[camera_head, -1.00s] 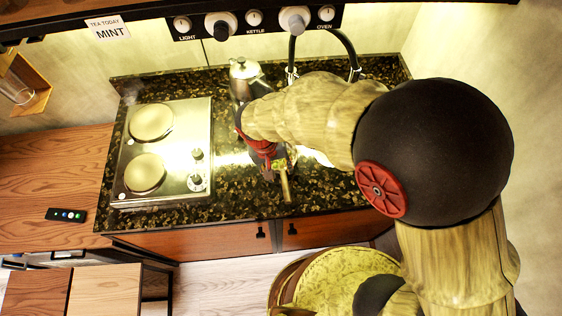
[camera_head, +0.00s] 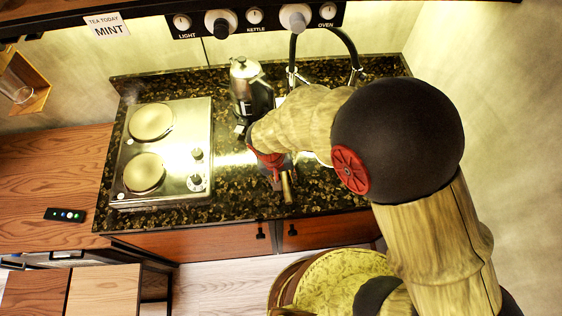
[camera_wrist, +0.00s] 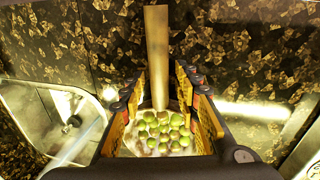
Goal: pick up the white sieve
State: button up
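What looks like the white sieve, with a long pale handle (camera_wrist: 157,55), is on the dark speckled counter. It holds several round green pieces (camera_wrist: 160,128) in the wrist view. The light makes it look yellowish. My gripper (camera_wrist: 161,80) is open, with one finger on each side of it; I cannot tell whether they touch it. In the head view, the handle end (camera_head: 287,188) shows near the counter's front edge. My red gripper parts (camera_head: 268,160) are over the bowl and hide it.
A metal kettle (camera_head: 248,95) stands just behind my gripper. A two-plate hob (camera_head: 165,150) is to the left. A black tap (camera_head: 345,45) rises at the back right, by the sink. A black remote (camera_head: 65,215) lies on the wooden surface at left.

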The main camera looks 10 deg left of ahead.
grip_shut()
dwell(0.6)
